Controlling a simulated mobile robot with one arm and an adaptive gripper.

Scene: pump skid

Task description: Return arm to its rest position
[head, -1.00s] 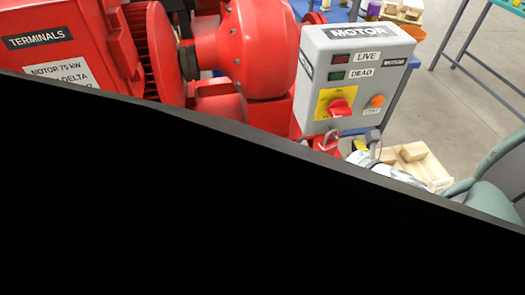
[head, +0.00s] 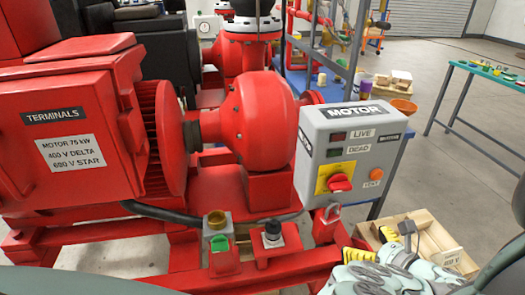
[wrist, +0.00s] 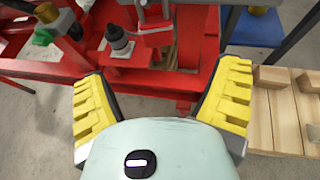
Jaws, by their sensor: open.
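My gripper (wrist: 165,105) shows in the wrist view with its two yellow-padded fingers spread wide apart. Nothing is between them. In the head view my gripper (head: 370,257) is at the lower right, below the grey motor control box (head: 350,150) and beside the wooden tray. In the wrist view the red skid frame (wrist: 135,75) lies beyond the fingers. The right finger overlaps the edge of the wooden tray (wrist: 275,120) in that view; I cannot tell whether they touch.
The red motor (head: 70,140) and pump fill the left. A green-knobbed fitting (head: 219,243) and a black-capped fitting (head: 272,234) stand on the skid.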

